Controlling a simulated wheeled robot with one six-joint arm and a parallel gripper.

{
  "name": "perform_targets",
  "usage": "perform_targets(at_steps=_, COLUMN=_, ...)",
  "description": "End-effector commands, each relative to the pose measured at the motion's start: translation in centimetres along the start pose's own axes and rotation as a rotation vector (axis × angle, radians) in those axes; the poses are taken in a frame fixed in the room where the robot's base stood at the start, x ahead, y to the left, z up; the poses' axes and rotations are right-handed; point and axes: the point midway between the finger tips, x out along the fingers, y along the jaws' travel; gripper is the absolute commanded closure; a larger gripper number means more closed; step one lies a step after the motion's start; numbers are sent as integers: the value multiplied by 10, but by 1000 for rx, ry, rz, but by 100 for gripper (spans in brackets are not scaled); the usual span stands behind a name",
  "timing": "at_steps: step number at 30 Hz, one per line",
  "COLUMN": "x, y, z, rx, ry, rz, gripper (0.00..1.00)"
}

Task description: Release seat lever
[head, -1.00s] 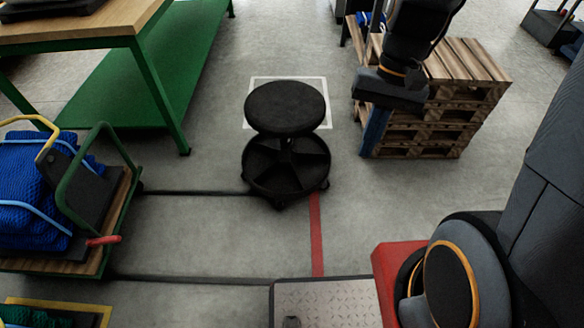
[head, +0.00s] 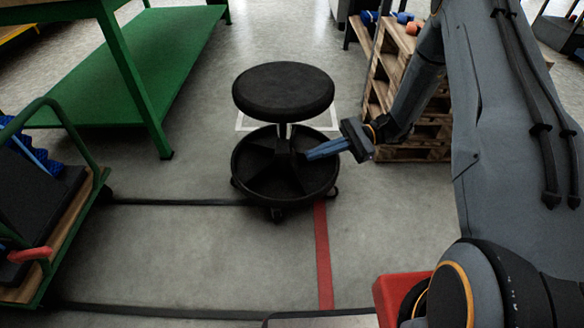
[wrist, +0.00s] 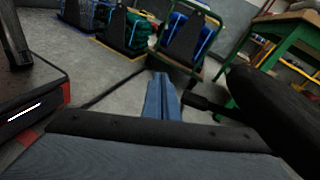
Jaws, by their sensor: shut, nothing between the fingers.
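The stool has a round black seat (head: 283,92) on a short column above a black round base with castors. The seat also shows at the right of the wrist view (wrist: 268,108). A thin dark rod (wrist: 208,106), apparently the seat lever, sticks out from below the seat toward my fingers. It cannot be made out in the head view. My gripper (head: 308,156) is below the seat's right side, its blue fingers shut and empty, pointing left toward the column. In the wrist view my fingertips (wrist: 160,77) are just left of the rod; contact cannot be told.
A green workbench (head: 150,70) stands at the left. A cart with a green handle (head: 85,150) and a red grip is at the left edge. Stacked wooden pallets (head: 430,135) stand behind my arm. The floor in front of the stool is clear, with a red stripe (head: 323,255).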

Motion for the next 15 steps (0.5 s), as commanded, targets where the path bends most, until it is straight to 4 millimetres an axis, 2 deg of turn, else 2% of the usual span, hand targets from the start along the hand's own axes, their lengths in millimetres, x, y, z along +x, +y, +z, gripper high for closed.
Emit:
perform_targets(at_steps=1, x=-1, y=-4, z=-36, rx=13, ry=-44, rz=-47, gripper=100)
perform_targets(at_steps=6, x=-12, y=-19, z=-103, rx=29, ry=-183, rz=-199, gripper=100)
perform_targets(at_steps=10, x=-21, y=-24, z=-138, rx=28, ry=-257, rz=-284, gripper=100)
perform_targets(at_steps=15, x=-28, y=-27, z=-158, rx=22, ry=-306, rz=-340, gripper=100)
